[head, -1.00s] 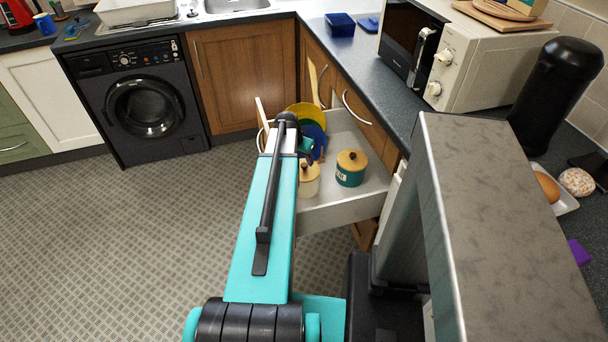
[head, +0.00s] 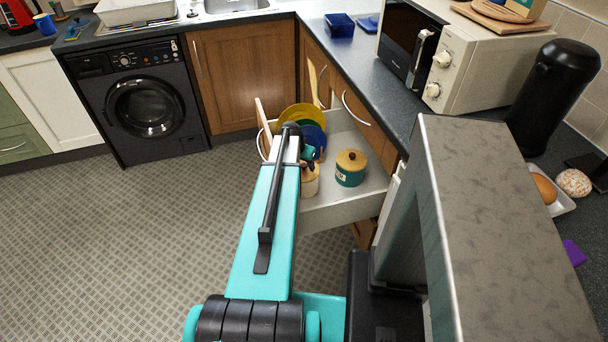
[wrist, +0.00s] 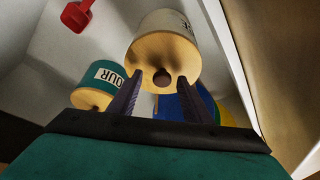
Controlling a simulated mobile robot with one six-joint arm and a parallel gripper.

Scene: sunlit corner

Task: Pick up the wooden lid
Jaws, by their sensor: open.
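A cream jar (wrist: 170,25) with a wooden lid (wrist: 150,50) and a round dark knob (wrist: 162,77) fills the upper middle of the wrist view. My gripper (wrist: 160,78) is open, with its two dark fingers either side of the knob in that view; I cannot tell whether they touch the lid. In the head view the cream jar (head: 311,184) stands in an open drawer, its lid mostly hidden by my arm. A teal jar (head: 350,176) with a second wooden lid (head: 351,160) stands right of it; it also shows in the wrist view (wrist: 106,78), lettered "OUR".
The open drawer (head: 345,210) has raised walls around the jars. Blue (head: 314,137) and yellow (head: 299,112) round items sit behind them. A red item (wrist: 76,16) lies in the drawer corner. The counter (head: 372,85) is to the right; the floor (head: 120,240) at left is clear.

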